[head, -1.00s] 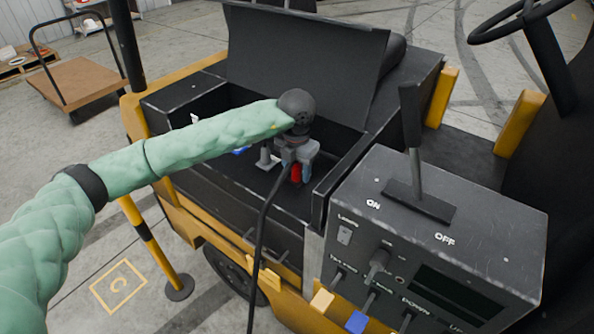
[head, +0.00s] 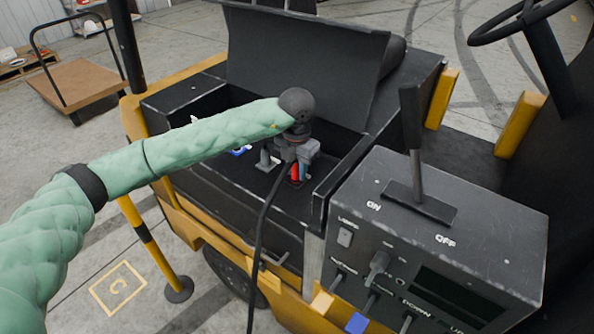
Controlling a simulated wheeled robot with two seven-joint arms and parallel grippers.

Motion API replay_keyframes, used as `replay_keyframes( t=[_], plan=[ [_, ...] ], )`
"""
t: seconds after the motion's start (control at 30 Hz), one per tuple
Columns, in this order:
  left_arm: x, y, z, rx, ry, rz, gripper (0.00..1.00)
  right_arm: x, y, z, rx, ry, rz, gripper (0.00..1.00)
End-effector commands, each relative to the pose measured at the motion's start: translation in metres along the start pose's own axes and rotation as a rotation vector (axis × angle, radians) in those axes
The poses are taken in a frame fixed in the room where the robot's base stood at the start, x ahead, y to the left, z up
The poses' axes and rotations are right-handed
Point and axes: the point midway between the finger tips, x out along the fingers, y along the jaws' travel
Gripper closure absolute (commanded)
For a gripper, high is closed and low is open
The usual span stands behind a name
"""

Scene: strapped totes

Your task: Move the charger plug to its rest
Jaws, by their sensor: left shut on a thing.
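My left gripper (head: 297,158) points down into the open black compartment of the yellow vehicle. It is shut on the charger plug, a small piece whose red part (head: 295,172) shows just below the jaws. A black cable (head: 262,215) leads from the gripper area over the compartment's front edge and down. The jaws and my wrist hide much of the plug. I cannot tell whether it touches the compartment floor. I cannot make out the rest with certainty. My right gripper is out of view.
The raised black lid (head: 305,60) stands behind the gripper. A control box (head: 440,235) with a lever (head: 413,130) is close on the right. A short grey post (head: 265,160) stands just left of the jaws. A yellow-black pole (head: 150,240) is at front left.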

Motion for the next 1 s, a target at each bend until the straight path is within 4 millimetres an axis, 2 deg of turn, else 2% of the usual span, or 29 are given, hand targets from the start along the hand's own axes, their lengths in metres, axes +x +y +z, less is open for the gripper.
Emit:
replay_keyframes(
  t=[1.0],
  plan=[
    [-0.033,0.000,0.000,0.000,0.001,0.000,1.00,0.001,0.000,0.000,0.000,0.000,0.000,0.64]
  ],
)
